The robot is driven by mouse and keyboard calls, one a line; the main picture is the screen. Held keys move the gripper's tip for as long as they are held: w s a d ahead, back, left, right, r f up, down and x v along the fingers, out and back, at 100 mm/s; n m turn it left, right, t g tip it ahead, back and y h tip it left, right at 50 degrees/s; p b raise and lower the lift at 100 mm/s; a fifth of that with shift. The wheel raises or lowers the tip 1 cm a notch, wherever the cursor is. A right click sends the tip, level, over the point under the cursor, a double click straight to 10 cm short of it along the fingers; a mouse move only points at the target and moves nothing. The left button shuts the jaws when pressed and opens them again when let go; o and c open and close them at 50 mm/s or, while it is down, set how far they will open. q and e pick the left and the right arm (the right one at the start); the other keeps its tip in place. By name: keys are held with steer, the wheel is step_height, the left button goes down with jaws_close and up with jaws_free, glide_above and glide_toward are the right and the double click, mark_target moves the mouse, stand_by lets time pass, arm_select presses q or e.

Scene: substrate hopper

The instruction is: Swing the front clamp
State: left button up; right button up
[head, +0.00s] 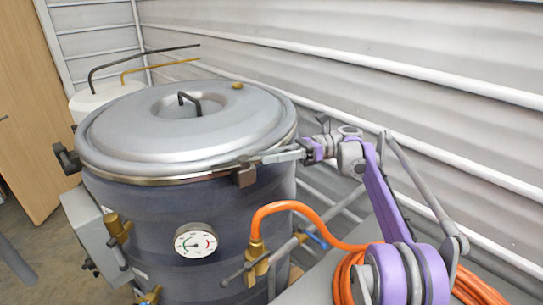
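A large dark grey drum vessel (150,228) stands at the centre left, with a domed grey lid (180,125) lying on its rim. The front clamp (245,176), a dark brown block, sits at the rim on the vessel's near right side. My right gripper (276,156) reaches in from the right along the rim, its grey fingers pointing left at the clamp. The fingertips are at or very close to the clamp's top; I cannot tell whether they touch it. The finger gap is too small to judge. My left gripper is out of view.
Another dark clamp (67,158) is on the rim's left side. An orange hose (285,206) runs from a brass valve (256,252) to a coil at the lower right. A dial gauge (195,241) and grey box (92,228) are on the vessel. A corrugated wall (420,45) stands behind.

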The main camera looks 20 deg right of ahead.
steer(key=shift+o, duration=1)
steer(key=shift+r, duration=0.15)
step_height(320, 180, up, 10)
steer(key=shift+f+p, duration=0.1)
steer(key=shift+p, duration=0.35)
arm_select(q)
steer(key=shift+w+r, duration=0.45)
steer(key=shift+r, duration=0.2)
